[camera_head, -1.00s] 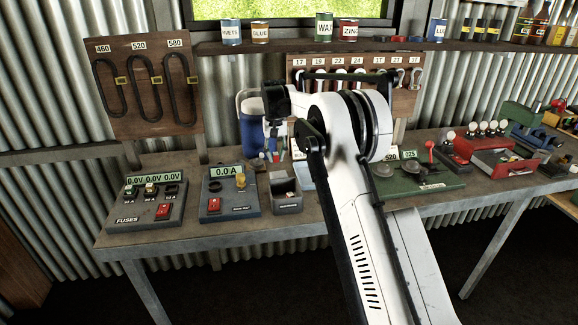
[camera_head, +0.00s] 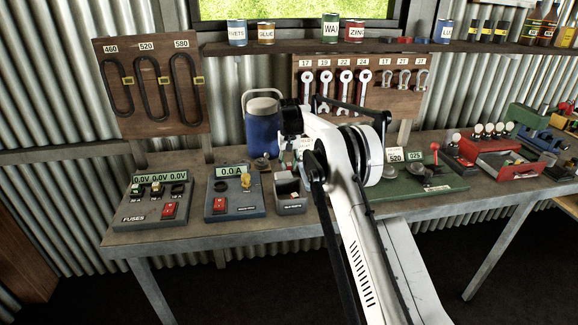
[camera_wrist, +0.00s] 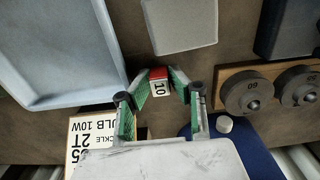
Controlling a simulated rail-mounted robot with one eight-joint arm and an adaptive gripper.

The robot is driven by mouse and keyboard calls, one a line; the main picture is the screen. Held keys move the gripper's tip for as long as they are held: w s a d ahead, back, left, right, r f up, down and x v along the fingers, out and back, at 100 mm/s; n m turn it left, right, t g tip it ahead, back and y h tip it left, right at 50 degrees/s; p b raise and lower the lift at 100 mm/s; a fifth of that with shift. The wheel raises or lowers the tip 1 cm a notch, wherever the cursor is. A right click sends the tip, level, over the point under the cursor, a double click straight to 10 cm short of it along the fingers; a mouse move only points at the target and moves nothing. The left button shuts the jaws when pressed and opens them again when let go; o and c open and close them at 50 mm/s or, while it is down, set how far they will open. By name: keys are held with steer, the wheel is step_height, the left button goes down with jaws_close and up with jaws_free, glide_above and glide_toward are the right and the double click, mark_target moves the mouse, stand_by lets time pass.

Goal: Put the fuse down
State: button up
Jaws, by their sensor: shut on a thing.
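The fuse (camera_wrist: 160,83), a small red and white block marked 10, is between the green-padded fingertips of my gripper (camera_wrist: 158,90) in the wrist view. My gripper is shut on it, over the brown bench. I cannot tell whether the fuse touches the bench top. In the head view my arm hides the fuse and most of my gripper, which is in front of the blue cooler. The fuse panel (camera_head: 150,213) stands at the left of the bench, with several sockets.
A light-blue tray (camera_wrist: 60,50), a grey box (camera_wrist: 180,22), round weights (camera_wrist: 250,92) and the blue cooler (camera_wrist: 255,150) surround my gripper. A bulb label card (camera_wrist: 90,138) is close to one finger. Bare bench shows between them.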

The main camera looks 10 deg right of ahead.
steer(key=shift+f, duration=0.1)
steer(key=o, duration=0.6)
steer(key=shift+c, duration=0.2)
